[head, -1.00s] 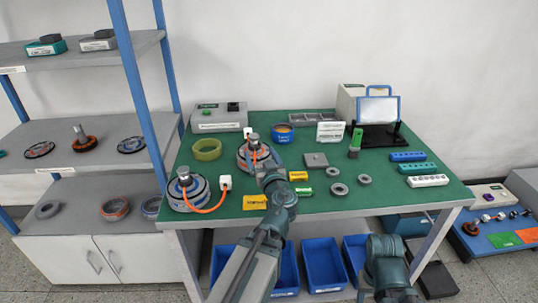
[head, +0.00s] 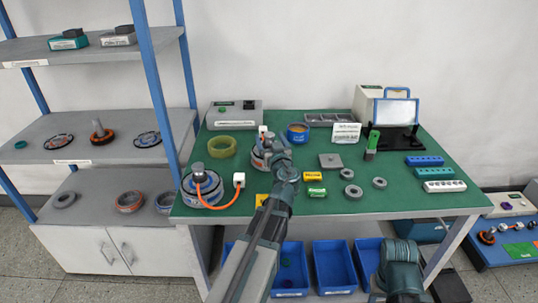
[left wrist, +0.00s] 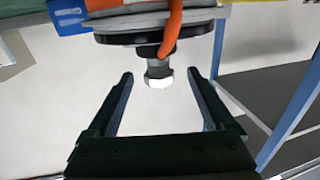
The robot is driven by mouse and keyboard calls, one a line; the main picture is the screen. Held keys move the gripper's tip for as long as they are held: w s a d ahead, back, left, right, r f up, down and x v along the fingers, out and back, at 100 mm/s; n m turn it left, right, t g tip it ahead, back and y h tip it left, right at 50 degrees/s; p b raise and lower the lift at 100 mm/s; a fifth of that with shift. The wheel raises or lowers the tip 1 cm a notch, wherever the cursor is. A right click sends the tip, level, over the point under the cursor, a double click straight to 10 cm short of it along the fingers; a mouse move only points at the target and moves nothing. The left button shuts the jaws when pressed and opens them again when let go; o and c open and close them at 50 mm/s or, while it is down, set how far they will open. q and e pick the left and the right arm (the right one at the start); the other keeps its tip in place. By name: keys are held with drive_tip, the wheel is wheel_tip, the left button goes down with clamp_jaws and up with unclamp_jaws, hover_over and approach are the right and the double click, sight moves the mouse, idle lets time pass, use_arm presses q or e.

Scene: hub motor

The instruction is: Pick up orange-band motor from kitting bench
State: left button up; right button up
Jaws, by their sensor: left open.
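Two hub motors stand on the green kitting bench (head: 400,200). One motor (head: 258,160), with an orange-red tint at its side, is partly hidden behind my left gripper (head: 272,150). The other motor (head: 200,190), with a blue band and an orange cable, stands at the front left corner. In the left wrist view, a motor (left wrist: 150,28) hangs from the top of the picture with an orange cable. Its silver shaft nut (left wrist: 158,78) lies between the open jaws of my left gripper (left wrist: 164,90), apart from both fingers. My right gripper is not seen; only my right arm shows.
A shelf unit (head: 110,140) with blue posts stands left of the bench. A yellow-green ring (head: 222,147), a blue round tub (head: 298,132) and small yellow and green boxes (head: 316,192) surround the motors. Blue bins (head: 333,266) sit below the bench.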

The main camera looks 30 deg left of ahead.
use_arm(q)
drive_tip(key=shift+w, duration=0.1)
drive_tip(key=x, duration=0.5)
drive_tip(key=shift+r, duration=0.1)
clamp_jaws()
idle(0.3)
